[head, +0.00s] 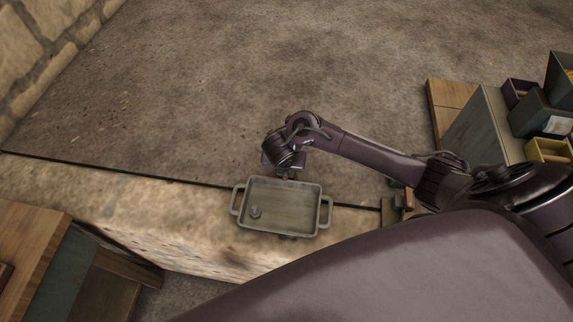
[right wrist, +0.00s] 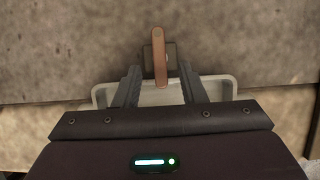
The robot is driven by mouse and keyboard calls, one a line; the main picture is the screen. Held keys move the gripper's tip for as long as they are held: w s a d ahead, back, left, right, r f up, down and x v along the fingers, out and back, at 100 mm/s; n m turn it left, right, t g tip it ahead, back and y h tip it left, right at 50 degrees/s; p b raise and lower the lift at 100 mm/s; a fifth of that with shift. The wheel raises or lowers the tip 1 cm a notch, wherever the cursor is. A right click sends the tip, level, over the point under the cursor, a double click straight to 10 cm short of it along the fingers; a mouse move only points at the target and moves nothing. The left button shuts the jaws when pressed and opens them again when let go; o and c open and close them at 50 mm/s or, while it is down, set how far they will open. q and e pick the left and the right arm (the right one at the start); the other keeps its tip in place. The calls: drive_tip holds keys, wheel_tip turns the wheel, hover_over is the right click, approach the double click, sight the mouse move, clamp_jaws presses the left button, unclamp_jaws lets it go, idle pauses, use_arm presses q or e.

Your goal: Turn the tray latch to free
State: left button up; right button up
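A grey-green rectangular tray (head: 300,226) with a loop handle at each end sits at the edge of the stone ledge in the head view; a small round grey part lies inside it. My right gripper (head: 286,175) is over the tray's far rim. In the right wrist view the gripper (right wrist: 160,75) is open, its two dark fingers apart. A copper-brown latch lever (right wrist: 160,57) on a dark square mount stands between them, with gaps on both sides. The tray's pale rim (right wrist: 222,88) shows behind the fingers. The latch is mostly hidden in the head view. My left gripper is out of view.
A wooden bench (head: 30,232) stands at the lower left. Several bins, including a yellow one (head: 546,149), sit on a cabinet at the right. A small brown fitting (head: 407,200) is at the ledge right of the tray. The floor beyond is clear.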

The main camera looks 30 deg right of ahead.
drive_tip(key=x, duration=0.3)
drive_tip(key=shift+w+d+f+b, duration=0.1)
drive_tip(key=shift+w+f+b, duration=0.05)
drive_tip(key=shift+f+b, duration=0.15)
drive_tip(key=shift+w+d+f, duration=0.1)
drive_tip(key=c, duration=0.7)
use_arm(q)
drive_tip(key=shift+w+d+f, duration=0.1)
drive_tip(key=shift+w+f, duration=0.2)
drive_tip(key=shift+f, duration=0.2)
use_arm(e)
clamp_jaws()
